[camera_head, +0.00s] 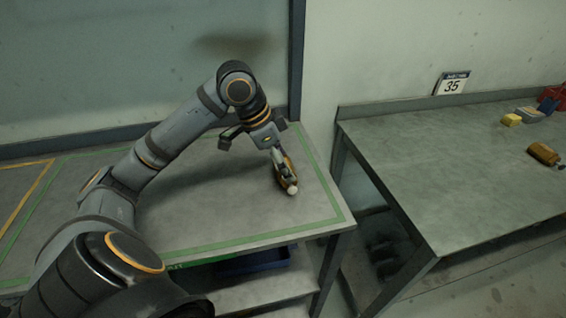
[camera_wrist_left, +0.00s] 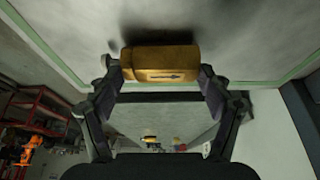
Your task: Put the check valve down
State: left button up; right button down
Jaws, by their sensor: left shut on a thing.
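The check valve (camera_wrist_left: 160,64) is a brass-coloured body with a dark arrow on its side. In the left wrist view it sits between the fingertips of my left gripper (camera_wrist_left: 155,75), which is shut on it. In the head view the check valve (camera_head: 289,178) is low over or touching the left table (camera_head: 235,215), inside the green outline near the right end. I cannot tell whether it touches the top. My left gripper (camera_head: 280,158) partly covers it there. My right gripper is not in view.
A second table (camera_head: 430,170) stands to the right across a gap. A blue bin (camera_head: 250,262) is under the left table. The outlined area around the valve is clear.

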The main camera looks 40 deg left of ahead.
pick_arm(q)
jog(key=o, duration=1.6)
jog(key=shift+o, duration=0.6)
jog(key=shift+r, duration=0.1)
jog(key=v, duration=1.2)
